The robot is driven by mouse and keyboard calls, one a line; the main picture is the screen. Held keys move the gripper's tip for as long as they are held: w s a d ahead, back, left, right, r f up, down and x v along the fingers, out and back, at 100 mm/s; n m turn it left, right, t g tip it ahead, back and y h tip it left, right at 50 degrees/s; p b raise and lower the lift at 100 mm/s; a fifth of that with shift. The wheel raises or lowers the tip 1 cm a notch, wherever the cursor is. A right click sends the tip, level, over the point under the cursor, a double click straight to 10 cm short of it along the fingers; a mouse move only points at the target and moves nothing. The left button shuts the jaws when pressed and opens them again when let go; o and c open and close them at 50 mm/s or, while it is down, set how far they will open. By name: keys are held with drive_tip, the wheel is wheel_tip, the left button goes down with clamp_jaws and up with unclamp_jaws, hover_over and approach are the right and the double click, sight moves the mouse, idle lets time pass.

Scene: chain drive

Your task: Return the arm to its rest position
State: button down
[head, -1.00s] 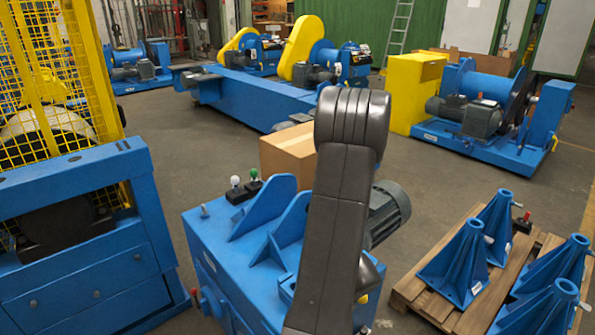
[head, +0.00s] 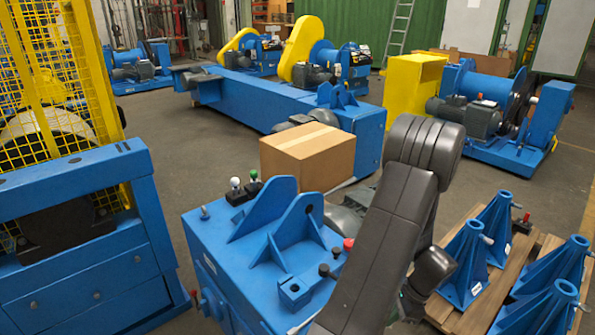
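My arm (head: 385,235) rises from the bottom edge, leaning right, to a rounded dark elbow (head: 425,147). Past the elbow it folds back down on the right side to a dark wrist joint (head: 432,268). My gripper cannot be made out; the end of the arm is hidden behind the arm links and near the bottom edge. No held thing shows.
A blue machine base (head: 232,262) with two upright brackets and knobs stands just left of the arm. A cardboard box (head: 308,158) sits behind it. A wooden pallet (head: 508,277) with several blue stands is close on the right. A yellow mesh guard (head: 60,75) stands left.

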drive_tip(key=shift+d, duration=1.1)
drive_tip(key=shift+r, duration=0.1)
